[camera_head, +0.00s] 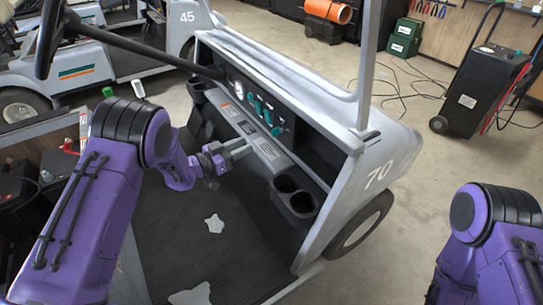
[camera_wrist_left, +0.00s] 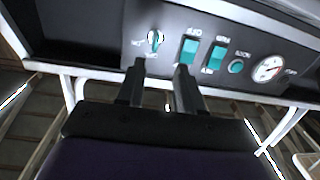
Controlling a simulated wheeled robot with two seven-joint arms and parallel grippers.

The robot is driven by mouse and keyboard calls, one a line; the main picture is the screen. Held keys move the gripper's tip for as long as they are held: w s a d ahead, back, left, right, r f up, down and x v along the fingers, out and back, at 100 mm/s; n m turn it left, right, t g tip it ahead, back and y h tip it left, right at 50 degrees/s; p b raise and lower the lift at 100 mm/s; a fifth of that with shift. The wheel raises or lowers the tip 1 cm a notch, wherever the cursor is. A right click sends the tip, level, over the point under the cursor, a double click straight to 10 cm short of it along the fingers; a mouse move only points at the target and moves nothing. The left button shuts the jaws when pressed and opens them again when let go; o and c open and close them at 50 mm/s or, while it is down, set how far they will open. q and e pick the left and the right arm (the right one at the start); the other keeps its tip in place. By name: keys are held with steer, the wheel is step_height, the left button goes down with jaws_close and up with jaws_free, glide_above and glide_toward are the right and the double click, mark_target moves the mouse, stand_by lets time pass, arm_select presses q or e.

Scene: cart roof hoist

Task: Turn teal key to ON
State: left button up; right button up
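The teal key (camera_head: 277,131) sits in the cart's dark dash panel, at the right end of the row of controls. In the left wrist view the key (camera_wrist_left: 154,41) is upright in a pale round plate, with small labels beside it that I cannot read surely. My left gripper (camera_head: 243,148) is in front of the dash, a little left of and below the key. In the wrist view its two fingers (camera_wrist_left: 158,76) are apart, with nothing between them. The key shows just beyond the fingertips, apart from them. My right arm is at the lower right; its gripper is out of view.
Two teal rocker switches (camera_wrist_left: 188,51), a teal button (camera_wrist_left: 236,66) and a round gauge (camera_wrist_left: 267,68) share the panel close to the key. Cup holders (camera_head: 295,196) jut out below right. The steering wheel (camera_head: 48,38) and its column cross the upper left.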

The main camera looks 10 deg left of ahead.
mark_target(272, 133)
arm_select(q)
steer(key=shift+m+g+h, duration=0.3)
steer(key=shift+m+h, duration=0.3)
steer(key=x, duration=1.1)
steer(key=shift+w+r, duration=0.1)
steer(key=shift+r, duration=0.15)
jaws_close()
